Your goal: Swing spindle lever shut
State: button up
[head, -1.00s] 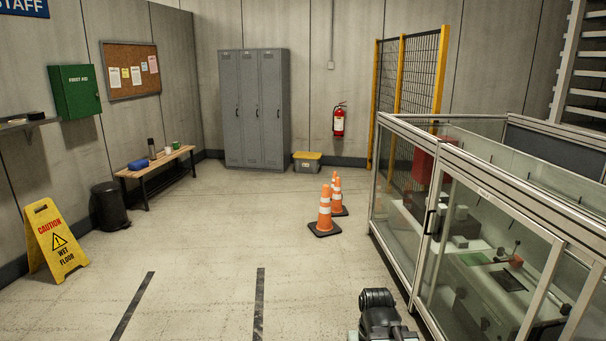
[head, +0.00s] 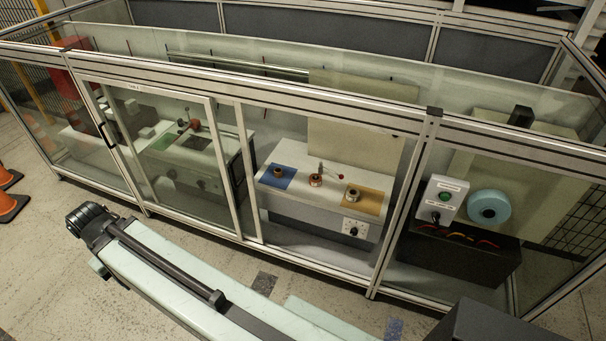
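Inside a framed glass enclosure, a grey bench unit (head: 318,212) has a small lever with a red ball knob (head: 340,177) on its top. The lever slants beside copper-coloured coils, and I cannot tell whether it is open or shut. Further left, behind the glass, a second unit (head: 175,165) carries another red-knobbed part (head: 194,125), small and partly blurred by the pane. I cannot tell which of these is the spindle lever. My pale arm lies outside the enclosure in the foreground; no gripper fingers show.
The enclosure's aluminium rail (head: 270,92) and posts stand between my arm and the benches. A door with a black handle (head: 107,135) is at left. A control box (head: 441,198) and blue reel (head: 489,207) stand at right. Orange cones (head: 10,205) are at far left.

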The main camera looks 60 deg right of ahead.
aim_at(341, 176)
jog(key=u, duration=0.7)
jog(key=k, duration=0.9)
jog(key=z, duration=1.05)
jog(key=i, duration=0.7)
jog(key=z, duration=0.1)
